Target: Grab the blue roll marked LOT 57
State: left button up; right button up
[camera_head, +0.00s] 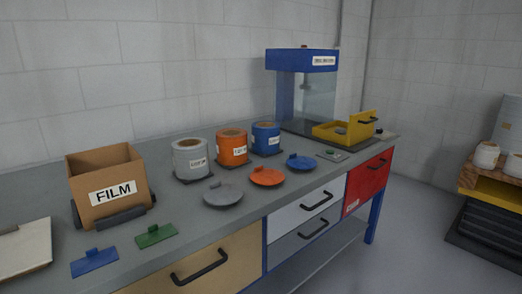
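A blue cylindrical roll or canister (266,141) stands upright on a dark base on the workbench, with a brown top and a white label. The label's text is too small to read, so I cannot tell whether it says LOT 57. An orange one (232,152) and a light grey one (191,164) of similar shape stand to its left. Neither of my grippers is in view.
The workbench (185,239) carries a cardboard FILM box (107,176) at left. Grey (222,196), orange (267,177) and blue (302,163) round lids lie in front of the canisters. A blue-topped machine (301,60) and a yellow open tray (343,131) stand at the far end.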

aim_at(265, 135)
jog(key=l+u, duration=0.1)
jog(key=u, duration=0.35)
jog(key=i+l+u, duration=0.1)
jog(key=u, duration=0.3)
jog(key=l+u, duration=0.1)
jog(key=u, duration=0.35)
jog(key=l+u, duration=0.2)
jog(key=l, duration=0.25)
jog(key=l+u, duration=0.2)
jog(key=l, duration=0.25)
jog(key=l+u, duration=0.2)
jog(key=l, duration=0.25)
jog(key=k+l+u, duration=0.2)
jog(key=l, duration=0.25)
jog(key=l+u, duration=0.2)
jog(key=l, duration=0.25)
jog(key=k+l+u, duration=0.2)
jog(key=l, duration=0.2)
jog(key=i, duration=0.05)
